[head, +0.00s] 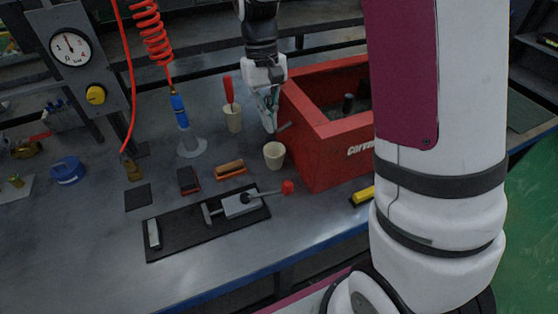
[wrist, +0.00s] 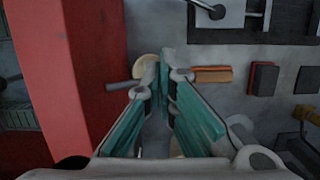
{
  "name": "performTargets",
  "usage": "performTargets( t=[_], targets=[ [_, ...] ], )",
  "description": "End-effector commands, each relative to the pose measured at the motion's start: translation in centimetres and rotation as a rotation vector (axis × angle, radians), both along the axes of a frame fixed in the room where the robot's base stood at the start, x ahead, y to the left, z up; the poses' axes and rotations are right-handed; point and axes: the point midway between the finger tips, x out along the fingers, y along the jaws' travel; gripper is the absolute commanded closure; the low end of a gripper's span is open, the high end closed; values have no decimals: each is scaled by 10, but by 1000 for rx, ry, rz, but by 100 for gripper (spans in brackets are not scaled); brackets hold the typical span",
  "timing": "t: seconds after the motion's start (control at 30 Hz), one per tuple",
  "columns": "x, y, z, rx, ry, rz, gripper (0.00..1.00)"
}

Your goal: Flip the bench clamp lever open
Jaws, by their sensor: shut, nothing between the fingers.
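The bench clamp (head: 240,204) is a grey metal toggle clamp on a dark plate (head: 180,235) at the front of the bench. Its lever ends in a red knob (head: 288,187) and lies low, pointing right toward the red box. In the wrist view, part of the clamp (wrist: 232,12) shows at the top edge; the red knob is not visible there. My gripper (head: 269,127) is shut and empty, pointing down behind the clamp, above the cream cup and beside the red box. Its fingertips also show in the wrist view (wrist: 166,62), apart from the clamp.
The red box (head: 325,148) stands close to the right of my gripper. A cream cup (head: 274,155) stands between gripper and clamp. An orange-brown brush (head: 229,170) and a dark block (head: 188,181) lie behind the clamp. Bare bench (head: 90,240) lies at the left.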

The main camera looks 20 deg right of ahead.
Motion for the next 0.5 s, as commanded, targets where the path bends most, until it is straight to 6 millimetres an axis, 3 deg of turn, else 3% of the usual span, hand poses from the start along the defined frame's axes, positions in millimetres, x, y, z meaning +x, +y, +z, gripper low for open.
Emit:
performTargets(
  t=[0.17,0.5],
  targets=[
    [-4,0,-14,0,3,0,100],
    [-20,1,-76,0,6,0,100]
  ],
)
